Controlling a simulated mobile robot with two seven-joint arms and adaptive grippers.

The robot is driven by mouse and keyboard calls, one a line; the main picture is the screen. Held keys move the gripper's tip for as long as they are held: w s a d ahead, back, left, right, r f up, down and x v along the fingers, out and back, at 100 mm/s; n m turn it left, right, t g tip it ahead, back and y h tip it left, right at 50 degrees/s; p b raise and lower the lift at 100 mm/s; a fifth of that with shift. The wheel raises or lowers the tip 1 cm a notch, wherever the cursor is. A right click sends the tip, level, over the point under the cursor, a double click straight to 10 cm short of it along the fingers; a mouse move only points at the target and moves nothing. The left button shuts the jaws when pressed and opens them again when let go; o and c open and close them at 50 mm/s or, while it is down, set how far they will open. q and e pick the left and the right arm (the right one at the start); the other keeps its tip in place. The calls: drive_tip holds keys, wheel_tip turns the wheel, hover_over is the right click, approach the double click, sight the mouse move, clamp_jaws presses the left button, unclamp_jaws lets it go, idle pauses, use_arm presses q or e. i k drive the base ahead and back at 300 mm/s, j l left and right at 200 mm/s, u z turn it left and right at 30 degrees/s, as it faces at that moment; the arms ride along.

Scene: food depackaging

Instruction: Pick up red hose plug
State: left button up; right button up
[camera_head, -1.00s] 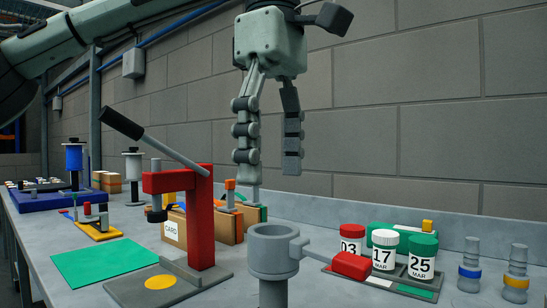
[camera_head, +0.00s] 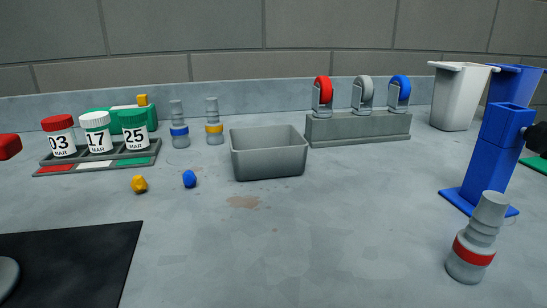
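Two similar grey plugs stand further back, one with a blue band (camera_head: 180,126) and one with a yellow band (camera_head: 214,122). Neither of my grippers shows in the head view now.
A blue stand (camera_head: 489,160) rises just behind the red plug. An empty grey bin (camera_head: 268,155) sits mid-table, with small yellow (camera_head: 139,184) and blue (camera_head: 189,179) lumps left of it. A black mat (camera_head: 75,265) lies front left. The front middle is clear.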

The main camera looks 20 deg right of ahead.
sight(474, 247)
drive_tip(key=l+z, duration=0.1)
drive_tip(key=z, duration=1.5)
